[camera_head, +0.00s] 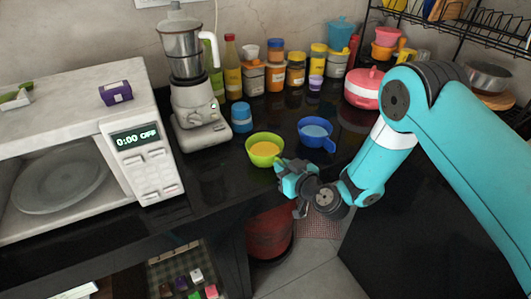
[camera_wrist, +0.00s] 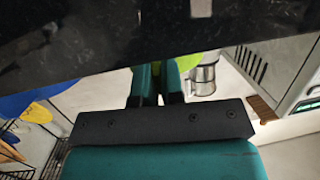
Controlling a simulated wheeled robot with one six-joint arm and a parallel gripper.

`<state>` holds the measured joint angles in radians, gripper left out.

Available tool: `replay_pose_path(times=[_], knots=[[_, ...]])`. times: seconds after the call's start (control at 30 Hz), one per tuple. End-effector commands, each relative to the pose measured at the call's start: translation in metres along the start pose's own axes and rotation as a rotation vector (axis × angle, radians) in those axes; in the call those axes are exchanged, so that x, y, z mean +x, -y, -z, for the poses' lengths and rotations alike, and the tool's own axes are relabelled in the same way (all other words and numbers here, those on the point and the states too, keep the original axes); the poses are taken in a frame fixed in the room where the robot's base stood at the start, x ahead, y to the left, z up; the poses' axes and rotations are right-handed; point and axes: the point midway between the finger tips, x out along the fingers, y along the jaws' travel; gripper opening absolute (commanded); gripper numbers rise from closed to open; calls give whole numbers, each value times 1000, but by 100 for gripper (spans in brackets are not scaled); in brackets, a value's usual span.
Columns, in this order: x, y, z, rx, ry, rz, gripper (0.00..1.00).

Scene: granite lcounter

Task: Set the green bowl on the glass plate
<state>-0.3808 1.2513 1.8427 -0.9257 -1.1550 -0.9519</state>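The green bowl (camera_head: 262,160), lime outside and yellow inside, is upright near the front edge of the black counter. Part of it shows in the wrist view (camera_wrist: 190,62) behind the fingers. My gripper (camera_head: 283,168) is at the bowl's right side, at its rim or very close to it. In the wrist view its two teal fingers (camera_wrist: 160,80) are close together with a narrow dark gap. I cannot tell whether the bowl's wall is between them. A round glass plate (camera_head: 62,190) lies inside the white microwave (camera_head: 150,165) at the left, seen through its front.
A blue cup-like pan (camera_head: 315,131) is right of the bowl. Several jars (camera_head: 275,70) and a red-and-white pot (camera_head: 363,90) line the back. A purple box (camera_head: 116,93) sits atop the microwave.

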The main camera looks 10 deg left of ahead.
Motion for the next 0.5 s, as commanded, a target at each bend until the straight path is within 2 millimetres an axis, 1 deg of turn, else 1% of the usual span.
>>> replay_pose_path(times=[0.33,0.5], knots=[[0,0,2,0,-2,-1,0],[-1,0,7,0,-3,0,0]])
